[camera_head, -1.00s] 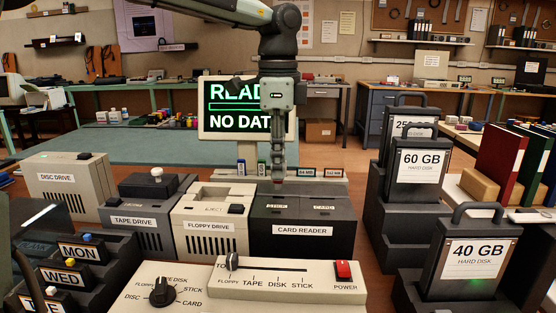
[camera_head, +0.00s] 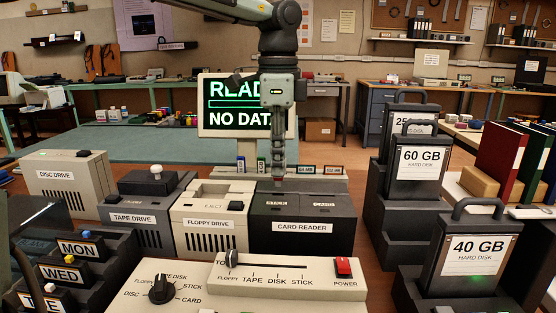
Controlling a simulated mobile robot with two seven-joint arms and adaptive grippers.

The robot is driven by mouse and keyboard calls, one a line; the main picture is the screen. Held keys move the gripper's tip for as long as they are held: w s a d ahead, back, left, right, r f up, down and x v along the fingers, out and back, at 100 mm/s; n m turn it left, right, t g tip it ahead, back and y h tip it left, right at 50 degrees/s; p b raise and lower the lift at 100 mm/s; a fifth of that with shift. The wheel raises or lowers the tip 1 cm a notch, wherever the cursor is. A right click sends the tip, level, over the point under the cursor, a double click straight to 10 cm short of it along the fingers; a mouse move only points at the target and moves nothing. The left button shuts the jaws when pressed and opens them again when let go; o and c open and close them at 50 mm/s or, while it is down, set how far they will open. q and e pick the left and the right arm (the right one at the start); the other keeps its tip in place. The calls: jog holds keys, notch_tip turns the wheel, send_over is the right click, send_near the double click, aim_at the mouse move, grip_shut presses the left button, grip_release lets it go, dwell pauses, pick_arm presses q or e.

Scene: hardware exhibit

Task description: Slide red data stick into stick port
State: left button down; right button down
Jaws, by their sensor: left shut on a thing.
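My left gripper (camera_head: 278,182) points straight down over the left part of the dark card reader (camera_head: 302,228), by the slot labelled STICK (camera_head: 276,201). Its fingers are closed together. The red data stick between the fingertips is hardly visible now, hidden by the fingers or too small to make out. I cannot tell whether the stick is in the stick port or just above it. The fingertips are at about the level of the reader's top. My right gripper is not in view.
The floppy drive (camera_head: 212,222) stands directly left of the reader, and a control panel (camera_head: 296,291) with a slider and red power switch is in front. Hard disks, including the 60 GB one (camera_head: 421,167), stand at right. The screen (camera_head: 222,120) behind reads NO DATA.

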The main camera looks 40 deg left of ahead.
aim_at(278, 180)
pick_arm(q)
jog(key=shift+f+b, duration=0.5)
jog(key=shift+b, duration=0.25)
dwell(0.6)
jog(key=shift+f, duration=0.15)
dwell(0.4)
jog(key=shift+f+b, duration=1.15)
jog(key=c, duration=1.6)
grip_release()
jog(key=shift+r, duration=0.1)
jog(key=shift+r+p, duration=2.75)
jog(key=shift+r, duration=1.2)
